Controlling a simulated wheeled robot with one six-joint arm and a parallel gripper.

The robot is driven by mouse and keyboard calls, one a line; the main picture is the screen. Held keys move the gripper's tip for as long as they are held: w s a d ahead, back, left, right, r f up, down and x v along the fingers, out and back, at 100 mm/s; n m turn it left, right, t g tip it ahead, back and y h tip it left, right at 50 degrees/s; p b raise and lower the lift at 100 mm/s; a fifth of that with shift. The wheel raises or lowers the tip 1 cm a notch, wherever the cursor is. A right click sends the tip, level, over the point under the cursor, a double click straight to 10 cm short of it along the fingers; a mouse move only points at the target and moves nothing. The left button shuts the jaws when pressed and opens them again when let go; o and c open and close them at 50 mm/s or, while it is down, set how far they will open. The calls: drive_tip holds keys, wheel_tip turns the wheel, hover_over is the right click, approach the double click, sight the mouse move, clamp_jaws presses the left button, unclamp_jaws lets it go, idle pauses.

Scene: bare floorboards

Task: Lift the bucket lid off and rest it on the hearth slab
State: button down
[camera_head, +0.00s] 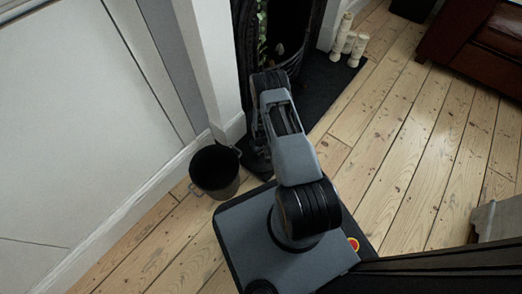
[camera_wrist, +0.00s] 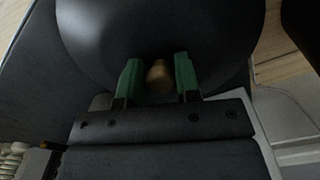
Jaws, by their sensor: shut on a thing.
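The black bucket (camera_head: 215,171) stands on the floorboards by the white wall, with its top open. In the wrist view, the dark round lid (camera_wrist: 160,25) has a small wooden knob (camera_wrist: 159,77). The green fingers of my gripper (camera_wrist: 159,80) are shut on this knob, one on each side. The dark hearth slab (camera_head: 335,82) lies in front of the fireplace, and it also shows beside the lid in the wrist view (camera_wrist: 45,75). I cannot tell whether the lid touches the slab. My arm hides the gripper and lid in the head view.
Several cream candles (camera_head: 345,42) stand at the slab's far end. The black fireplace (camera_head: 245,45) and white surround (camera_head: 212,65) rise close to my arm. A red-brown leather seat (camera_head: 475,50) is at upper right. Floorboards (camera_head: 400,130) are clear between.

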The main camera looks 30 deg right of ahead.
drive_tip(key=shift+f, duration=0.4)
drive_tip(key=c, duration=0.8)
unclamp_jaws()
drive_tip(key=shift+o, duration=0.2)
wheel_tip(320, 180, up, 14)
drive_tip(key=p, duration=0.6)
drive_tip(key=shift+f, duration=0.15)
